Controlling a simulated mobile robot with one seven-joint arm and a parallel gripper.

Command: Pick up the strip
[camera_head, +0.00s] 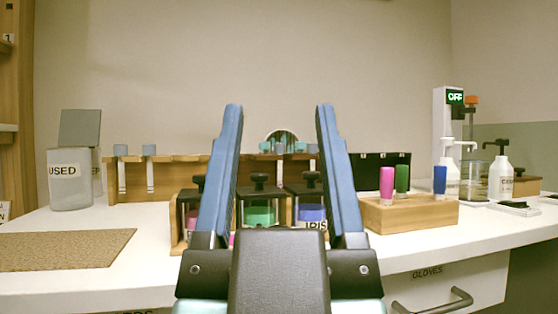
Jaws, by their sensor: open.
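My gripper (279,108) is open, with two blue fingers standing wide apart in the middle of the view and nothing between their tips. Two narrow pale strips with grey-blue tops, a left one (121,176) and a right one (150,176), hang at the wooden rack (180,178) left of my gripper. More blue-grey tops (299,147) show between my fingers, beyond them, near a small rounded object (282,135). I cannot tell which strip is meant. My fingers and gripper body hide part of the rack and bottles.
Dark-lidded bottles, one with green contents (260,213) and one labelled IRIS (311,214), stand behind my gripper. A wooden box (415,216) holds pink, green and blue pieces. A bin marked USED (69,185) stands left, behind a cork mat (60,250). Pump bottles (500,178) stand right.

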